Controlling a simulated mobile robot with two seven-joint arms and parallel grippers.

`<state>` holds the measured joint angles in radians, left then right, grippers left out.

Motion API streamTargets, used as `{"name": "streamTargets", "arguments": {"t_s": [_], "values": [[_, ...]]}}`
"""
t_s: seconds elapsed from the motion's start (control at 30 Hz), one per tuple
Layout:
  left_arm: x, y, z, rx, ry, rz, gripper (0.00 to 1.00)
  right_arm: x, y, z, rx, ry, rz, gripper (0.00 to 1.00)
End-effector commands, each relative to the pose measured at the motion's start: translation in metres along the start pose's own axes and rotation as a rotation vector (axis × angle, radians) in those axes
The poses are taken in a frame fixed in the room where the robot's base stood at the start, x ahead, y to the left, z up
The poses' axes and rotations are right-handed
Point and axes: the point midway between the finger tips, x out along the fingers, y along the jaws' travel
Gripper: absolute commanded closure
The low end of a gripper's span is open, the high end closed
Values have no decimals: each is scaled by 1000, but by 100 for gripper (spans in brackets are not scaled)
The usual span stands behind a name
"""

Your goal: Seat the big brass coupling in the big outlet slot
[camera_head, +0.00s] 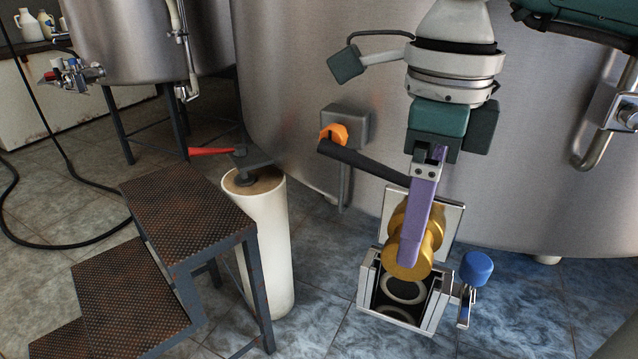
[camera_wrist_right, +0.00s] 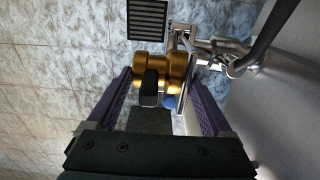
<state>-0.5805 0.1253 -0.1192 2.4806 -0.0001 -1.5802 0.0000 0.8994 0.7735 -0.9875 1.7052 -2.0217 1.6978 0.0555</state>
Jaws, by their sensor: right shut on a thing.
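The big brass coupling (camera_head: 430,240) is held in my right gripper (camera_head: 411,255), whose purple fingers are shut around it. In the right wrist view the coupling (camera_wrist_right: 178,70) lies between the two purple fingers, with a black block in front of it. The outlet slot (camera_head: 366,281) is an open metal box with a raised plate behind it and pale rings inside. The coupling hangs over its mouth, tilted in the head view. The coupling's lower end overlaps the box's rear part, and I cannot tell whether they touch. My left gripper is not in view.
A large steel tank (camera_head: 300,70) stands close behind. A dark bar (camera_head: 365,160) reaches left from beside my right gripper toward an orange piece (camera_head: 335,132). A blue knob (camera_head: 477,268) stands right of the slot. A white post (camera_head: 270,250) and rusty steps (camera_head: 185,215) are left.

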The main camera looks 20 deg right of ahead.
Motion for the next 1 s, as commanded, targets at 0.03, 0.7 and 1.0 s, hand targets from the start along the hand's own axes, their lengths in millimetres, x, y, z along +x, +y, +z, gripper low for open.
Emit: {"name": "streamTargets", "arguments": {"t_s": [0.03, 0.7, 1.0], "values": [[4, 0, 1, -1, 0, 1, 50, 10, 1, 0, 0, 2, 3, 100], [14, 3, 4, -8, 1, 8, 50, 39, 0, 0, 1, -1, 0, 100], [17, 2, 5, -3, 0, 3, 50, 43, 0, 0, 1, 0, 0, 10]]}}
